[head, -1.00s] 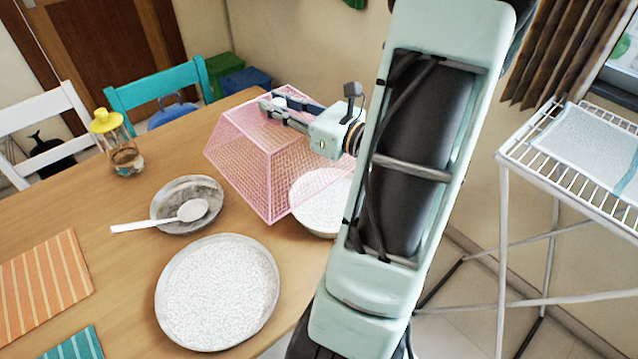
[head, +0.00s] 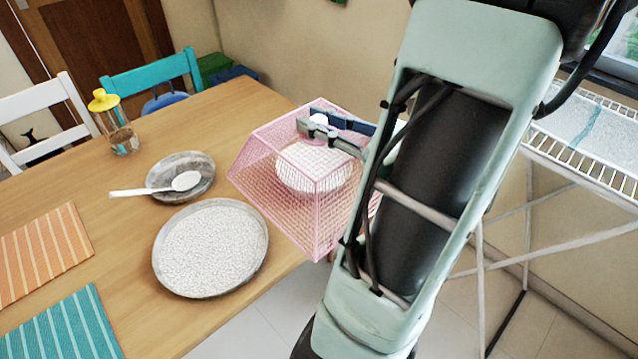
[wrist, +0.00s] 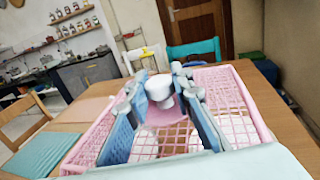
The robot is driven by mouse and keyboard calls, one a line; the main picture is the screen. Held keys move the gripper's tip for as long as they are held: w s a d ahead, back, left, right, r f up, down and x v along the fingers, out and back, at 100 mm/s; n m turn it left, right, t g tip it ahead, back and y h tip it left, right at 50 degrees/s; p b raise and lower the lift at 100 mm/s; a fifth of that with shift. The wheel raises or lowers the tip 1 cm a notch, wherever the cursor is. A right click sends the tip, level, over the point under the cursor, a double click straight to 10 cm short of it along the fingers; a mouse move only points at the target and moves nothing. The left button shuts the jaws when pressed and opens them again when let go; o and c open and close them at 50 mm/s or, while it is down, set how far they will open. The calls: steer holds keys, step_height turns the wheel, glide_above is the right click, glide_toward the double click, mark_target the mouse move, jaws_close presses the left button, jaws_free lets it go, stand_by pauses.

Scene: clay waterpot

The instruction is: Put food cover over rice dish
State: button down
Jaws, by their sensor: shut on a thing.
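My gripper (head: 322,128) is shut on the white knob (wrist: 159,88) at the top of the pink mesh food cover (head: 262,160). The cover looks tilted, and its near lower corner reaches past the table's edge in the head view. A round dish of white, grainy rice (head: 312,170) shows through the mesh, so the cover is over or in front of it; I cannot tell whether its rim touches the table. A larger round plate (head: 210,247) with a white, grainy surface lies uncovered to the left. My arm hides the cover's right side.
A grey bowl (head: 205,170) with a white spoon (head: 150,190) sits behind the large plate. A yellow-topped glass jar (head: 118,128) stands at the back left. Orange (head: 45,250) and teal (head: 65,325) placemats lie at left. A wire rack (head: 590,145) stands at right.

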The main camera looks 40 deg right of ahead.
steer(key=w+d+f+b, duration=0.4)
steer(key=w+d+f, duration=0.3)
steer(key=w+f, duration=0.4)
step_height(320, 180, down, 2)
steer(key=shift+w+d, duration=0.25)
steer(key=shift+d, duration=0.1)
steer(key=shift+f, duration=0.45)
steer(key=c, duration=1.7)
jaws_free()
steer(key=shift+r, duration=0.1)
